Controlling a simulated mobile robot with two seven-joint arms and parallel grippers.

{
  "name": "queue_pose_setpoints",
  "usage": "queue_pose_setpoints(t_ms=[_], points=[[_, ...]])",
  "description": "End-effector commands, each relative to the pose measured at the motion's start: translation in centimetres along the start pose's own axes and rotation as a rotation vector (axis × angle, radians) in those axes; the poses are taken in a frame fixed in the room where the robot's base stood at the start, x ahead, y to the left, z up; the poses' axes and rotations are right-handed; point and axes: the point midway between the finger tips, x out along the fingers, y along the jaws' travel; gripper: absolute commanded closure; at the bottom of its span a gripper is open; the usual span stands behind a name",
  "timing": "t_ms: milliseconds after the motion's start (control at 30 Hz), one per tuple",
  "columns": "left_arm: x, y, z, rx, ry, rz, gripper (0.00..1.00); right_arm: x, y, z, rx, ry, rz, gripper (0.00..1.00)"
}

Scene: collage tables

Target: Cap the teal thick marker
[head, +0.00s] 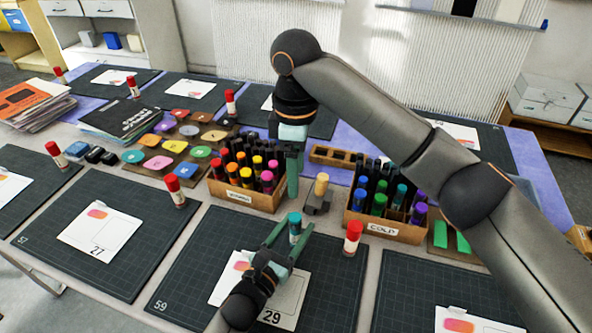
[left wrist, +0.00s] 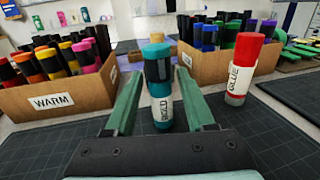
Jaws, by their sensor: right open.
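The teal thick marker (head: 294,226) stands upright on the front middle mat, at the top of card 29. In the left wrist view the marker (left wrist: 160,100) has a teal lower body with a white label, a dark band and a teal top end. I cannot tell whether that top is a cap. My left gripper (head: 291,232) is open, its fingers on either side of the marker with small gaps. My right gripper (head: 292,175) points down above the table, between the two marker boxes; its fingers are seen nearly edge-on, with nothing visible in them.
The WARM box (head: 247,198) and COLD box (head: 384,229) of markers stand behind the mat. A small grey stand with a tan peg (head: 320,187) is between them. A red-capped glue stick (head: 352,238) stands just right of the marker. Mat 57 (head: 140,215) is left.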

Motion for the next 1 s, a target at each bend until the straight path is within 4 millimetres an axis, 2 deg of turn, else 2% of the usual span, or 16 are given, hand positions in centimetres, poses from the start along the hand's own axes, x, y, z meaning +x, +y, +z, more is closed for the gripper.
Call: queue_pose_setpoints(t_ms=[67, 333, 467, 567, 800, 1000], points=[[0.0, 0.0, 0.0, 0.0, 0.0, 0.0, 0.35, 0.0, 0.0, 0.0, 0.0, 0.0, 0.0, 0.33], [-0.1, 0.0, 0.0, 0.0, 0.0, 0.0, 0.35, 0.0, 0.0, 0.0, 0.0, 0.0, 0.0, 0.33], [-1.0, 0.0, -0.1, 0.001, 0.001, 0.0, 0.35, 0.0, 0.0, 0.0, 0.0, 0.0, 0.0, 0.33], [-2.6, 0.0, -0.1, 0.0, 0.003, 0.0, 0.35, 0.0, 0.0, 0.0, 0.0, 0.0, 0.0, 0.33], [-7.6, 0.0, -0.1, 0.001, 0.003, 0.0, 0.35, 0.2, 0.0, 0.0, 0.0, 0.0, 0.0, 0.33], [-10.8, 0.0, -0.1, -0.001, 0.001, 0.0, 0.35, 0.4, 0.0, 0.0, 0.0, 0.0, 0.0, 0.33]])
